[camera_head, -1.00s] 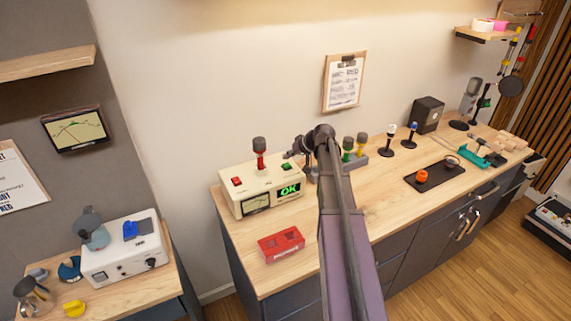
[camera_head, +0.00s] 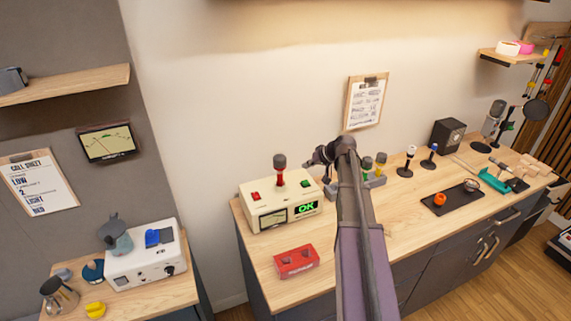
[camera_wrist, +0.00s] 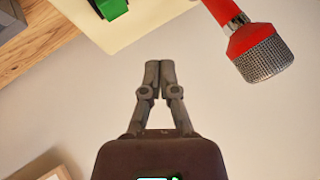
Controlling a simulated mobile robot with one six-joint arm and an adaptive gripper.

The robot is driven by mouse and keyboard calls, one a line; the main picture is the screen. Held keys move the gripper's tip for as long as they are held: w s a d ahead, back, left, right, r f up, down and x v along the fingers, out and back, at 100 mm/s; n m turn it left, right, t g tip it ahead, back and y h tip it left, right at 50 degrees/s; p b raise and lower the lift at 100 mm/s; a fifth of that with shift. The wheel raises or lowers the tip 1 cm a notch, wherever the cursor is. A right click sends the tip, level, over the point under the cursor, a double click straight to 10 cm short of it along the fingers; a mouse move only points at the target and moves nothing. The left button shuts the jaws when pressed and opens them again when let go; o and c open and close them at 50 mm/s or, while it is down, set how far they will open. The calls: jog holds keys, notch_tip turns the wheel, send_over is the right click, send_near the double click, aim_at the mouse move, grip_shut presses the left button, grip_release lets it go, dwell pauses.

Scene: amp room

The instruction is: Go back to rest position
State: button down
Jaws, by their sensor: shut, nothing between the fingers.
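My gripper (camera_wrist: 158,75) is shut and empty in the wrist view, its two fingertips meeting in front of the pale wall. In the head view my arm reaches up over the bench, and its end (camera_head: 322,156) is just right of a cream tester box (camera_head: 268,218). A red microphone with a grey mesh head (camera_head: 279,170) stands upright on the tester. It also shows at the upper right of the wrist view (camera_wrist: 243,38), apart from my fingers. The tester has a red button, a green button and a lit green "OK" display (camera_head: 306,208).
A red block with holes (camera_head: 296,262) lies in front of the tester. More microphones stand behind and right of my arm, such as a white-topped one (camera_head: 408,160). A dark tray (camera_head: 462,203) holds an orange item. A white device (camera_head: 140,262) sits on the left counter.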

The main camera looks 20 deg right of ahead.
jog(key=s+a+f, duration=0.1)
jog(key=a, duration=0.1)
jog(key=s+a+g, duration=0.1)
jog(key=s+a, duration=0.1)
jog(key=a, duration=0.1)
jog(key=s+a+f+g, duration=0.1)
jog(key=s+a, duration=0.1)
jog(key=a, duration=0.1)
jog(key=shift+a+f+n+h, duration=0.25)
jog(key=shift+f+n+h, duration=0.05)
jog(key=s+a+f+g+h+b, duration=0.1)
jog(key=s+a+f+g+h, duration=0.1)
jog(key=s+a, duration=0.5)
jog(key=s+a+f+g+h+b, duration=0.1)
jog(key=s+a+f+g+h, duration=0.2)
jog(key=s+a, duration=0.5)
jog(key=s, duration=0.5)
jog(key=shift+s+n, duration=0.25)
jog(key=shift+n, duration=0.15)
